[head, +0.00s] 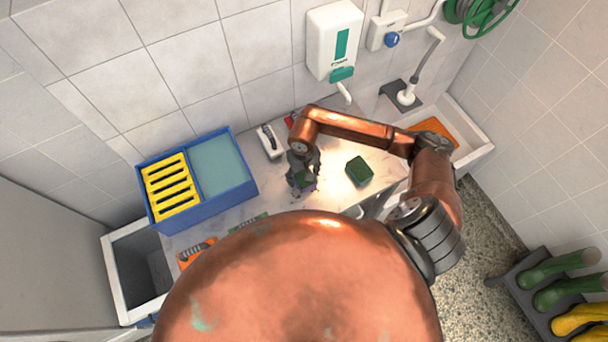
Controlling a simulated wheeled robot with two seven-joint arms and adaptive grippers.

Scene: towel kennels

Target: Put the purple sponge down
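My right gripper (303,178) points down over the pale counter (277,184), left of a green sponge (359,171) that lies flat and apart from it. A small patch of purple and green shows around the fingertips. The purple sponge cannot be made out clearly, as the gripper seen from above hides what is between or under its fingers. I cannot tell whether the fingers are shut on it or how high they are. My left gripper is not in view.
A blue tray (251,188) with a yellow slatted rack (170,187) stands at the counter's left. A white-handled brush (269,141) lies behind the gripper. Orange (195,252) and green brushes lie at the front. A soap dispenser (333,42) hangs above; a sink (478,135) is right.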

